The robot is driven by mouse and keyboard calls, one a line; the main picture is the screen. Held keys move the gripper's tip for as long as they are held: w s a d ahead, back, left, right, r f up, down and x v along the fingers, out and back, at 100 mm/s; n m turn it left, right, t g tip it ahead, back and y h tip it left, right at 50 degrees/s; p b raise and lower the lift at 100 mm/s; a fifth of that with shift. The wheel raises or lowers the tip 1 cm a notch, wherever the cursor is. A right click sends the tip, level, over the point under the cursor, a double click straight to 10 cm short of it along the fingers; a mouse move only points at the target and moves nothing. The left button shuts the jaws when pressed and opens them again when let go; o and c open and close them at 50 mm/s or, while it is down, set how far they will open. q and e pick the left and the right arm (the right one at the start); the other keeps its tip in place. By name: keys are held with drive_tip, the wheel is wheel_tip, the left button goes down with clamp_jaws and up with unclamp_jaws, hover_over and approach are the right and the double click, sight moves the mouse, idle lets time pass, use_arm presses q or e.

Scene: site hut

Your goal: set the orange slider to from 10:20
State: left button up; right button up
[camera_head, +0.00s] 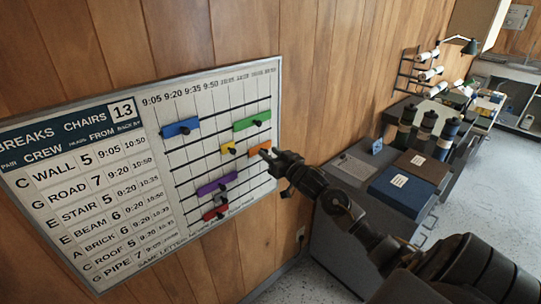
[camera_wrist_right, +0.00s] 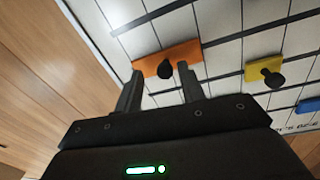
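The orange slider (camera_head: 254,151) sits on a track at the right end of the white wall board (camera_head: 180,262), in the later time columns. My right gripper (camera_head: 268,156) is at the board, right beside it. In the right wrist view the orange slider (camera_wrist_right: 185,51) has a black knob (camera_wrist_right: 165,70). The two fingers of my right gripper (camera_wrist_right: 160,76) are apart, with the knob showing between their tips. I cannot tell how deep the knob lies between them. My left gripper is in neither view.
Other sliders on the board are yellow (camera_head: 228,149), green (camera_head: 253,121), blue (camera_head: 180,127), purple (camera_head: 215,184) and red (camera_head: 214,212). The yellow one is nearest the orange one. A cabinet with a blue binder (camera_head: 402,190) and dark bottles (camera_head: 425,127) stands at right.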

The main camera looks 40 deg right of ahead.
drive_tip(key=shift+a, duration=0.1)
drive_tip(key=s+b, duration=0.2)
drive_tip(key=s, duration=0.8)
drive_tip(key=shift+s+a, duration=0.15)
drive_tip(key=shift+s, duration=0.25)
